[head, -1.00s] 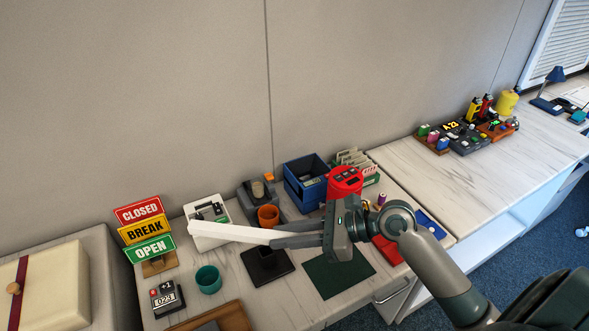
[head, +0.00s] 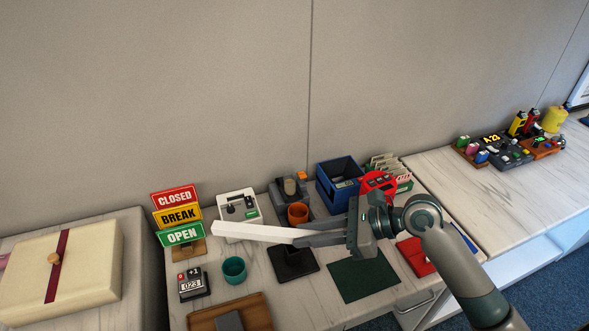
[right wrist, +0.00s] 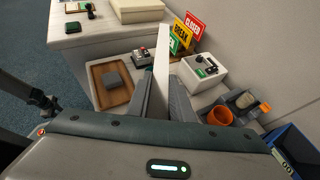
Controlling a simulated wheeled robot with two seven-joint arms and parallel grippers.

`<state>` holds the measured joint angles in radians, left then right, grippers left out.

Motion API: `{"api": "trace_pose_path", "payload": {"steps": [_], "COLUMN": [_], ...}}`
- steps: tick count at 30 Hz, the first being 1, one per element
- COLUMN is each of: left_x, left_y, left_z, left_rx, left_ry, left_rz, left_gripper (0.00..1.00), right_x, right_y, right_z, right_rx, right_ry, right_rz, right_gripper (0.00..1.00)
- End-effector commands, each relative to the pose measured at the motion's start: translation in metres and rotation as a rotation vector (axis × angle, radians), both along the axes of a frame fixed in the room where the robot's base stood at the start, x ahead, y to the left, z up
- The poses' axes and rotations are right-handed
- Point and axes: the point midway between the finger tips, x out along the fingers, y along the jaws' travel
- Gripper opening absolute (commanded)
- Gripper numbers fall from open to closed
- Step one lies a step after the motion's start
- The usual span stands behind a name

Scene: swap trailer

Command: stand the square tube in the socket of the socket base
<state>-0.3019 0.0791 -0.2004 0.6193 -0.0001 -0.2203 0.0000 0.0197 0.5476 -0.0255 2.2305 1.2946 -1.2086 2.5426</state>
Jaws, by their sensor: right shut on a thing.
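The square tube (head: 250,232) is a long white bar, held nearly level above the counter and pointing left in the head view. My right gripper (head: 303,239) is shut on its right end. In the right wrist view the tube (right wrist: 161,62) stretches away from between the fingers (right wrist: 163,105). A black square block (head: 293,264), which looks like the socket base, sits on the counter below the fingers. Its back part is partly covered by the gripper, and I cannot make out the socket opening. My left gripper is not in view.
Close around are a teal cup (head: 234,269), an orange cup (head: 298,213), a white device (head: 238,205), the sign stand (head: 180,235) and a blue bin (head: 339,183). A dark green mat (head: 363,279) lies right of the black block. A brown tray (head: 262,316) is at the front.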

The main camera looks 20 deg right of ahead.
Motion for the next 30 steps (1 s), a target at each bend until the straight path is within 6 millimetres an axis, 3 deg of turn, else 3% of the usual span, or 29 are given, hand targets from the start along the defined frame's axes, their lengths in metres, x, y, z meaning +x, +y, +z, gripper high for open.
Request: {"api": "trace_pose_path", "payload": {"steps": [9,18,25,30], "left_x": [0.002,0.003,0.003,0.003], "left_y": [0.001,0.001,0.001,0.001], "left_z": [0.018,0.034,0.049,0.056], "left_rx": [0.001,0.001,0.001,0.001], "left_ry": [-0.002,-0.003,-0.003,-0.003], "left_rz": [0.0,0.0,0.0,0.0], "left_gripper": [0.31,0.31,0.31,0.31], "right_x": [0.009,0.012,0.015,0.019], "right_y": [0.044,0.074,0.088,0.086], "right_z": [0.028,0.045,0.059,0.064], "right_rx": [-0.172,-0.411,-0.684,-0.875], "right_ry": [0.056,0.073,0.003,-0.098], "right_rz": [0.277,0.605,0.933,1.142], "right_gripper": [0.0,0.0,0.0,0.0]}}
